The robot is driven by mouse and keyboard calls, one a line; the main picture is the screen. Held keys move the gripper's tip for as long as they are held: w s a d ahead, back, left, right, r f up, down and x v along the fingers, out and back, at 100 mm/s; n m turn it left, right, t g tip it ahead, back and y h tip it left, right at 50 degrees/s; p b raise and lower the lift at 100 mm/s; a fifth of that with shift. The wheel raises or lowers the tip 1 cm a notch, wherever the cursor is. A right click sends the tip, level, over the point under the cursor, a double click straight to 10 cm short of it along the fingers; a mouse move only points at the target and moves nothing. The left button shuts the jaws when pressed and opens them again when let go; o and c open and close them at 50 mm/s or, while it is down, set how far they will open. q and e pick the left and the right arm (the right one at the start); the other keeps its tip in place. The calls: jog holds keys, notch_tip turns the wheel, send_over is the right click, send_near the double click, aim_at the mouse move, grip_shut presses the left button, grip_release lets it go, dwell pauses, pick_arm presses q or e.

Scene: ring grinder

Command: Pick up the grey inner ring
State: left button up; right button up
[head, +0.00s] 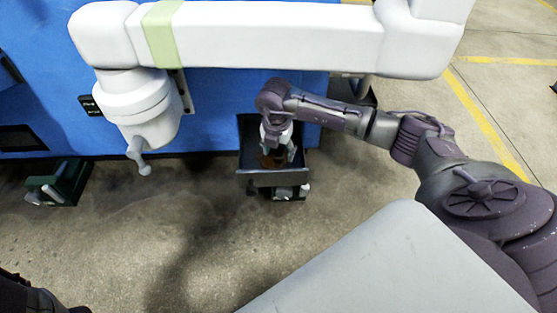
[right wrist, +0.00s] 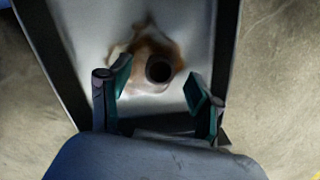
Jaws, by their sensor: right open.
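In the right wrist view a small round grey ring (right wrist: 148,72) with a dark hole lies on the pale floor of a tray, on a brown, rust-like stain. My right gripper (right wrist: 158,90) is open and empty, its two green-padded fingers apart. The ring is just ahead of the fingertips, between their lines and not touched. In the head view my right gripper (head: 275,153) points down into the tray (head: 272,179); the ring cannot be made out there. My left gripper is not in view.
The tray's dark side walls (right wrist: 52,55) stand close on both sides of the gripper. A blue machine (head: 225,100) is behind the tray. A white machine arm (head: 270,38) hangs overhead. A dark green box (head: 65,183) is at left. The concrete floor between is clear.

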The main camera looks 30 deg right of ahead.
jog(key=shift+f, duration=0.85)
jog(key=shift+r, duration=0.1)
jog(key=shift+w, duration=0.1)
grip_shut()
jog(key=shift+d+r, duration=0.1)
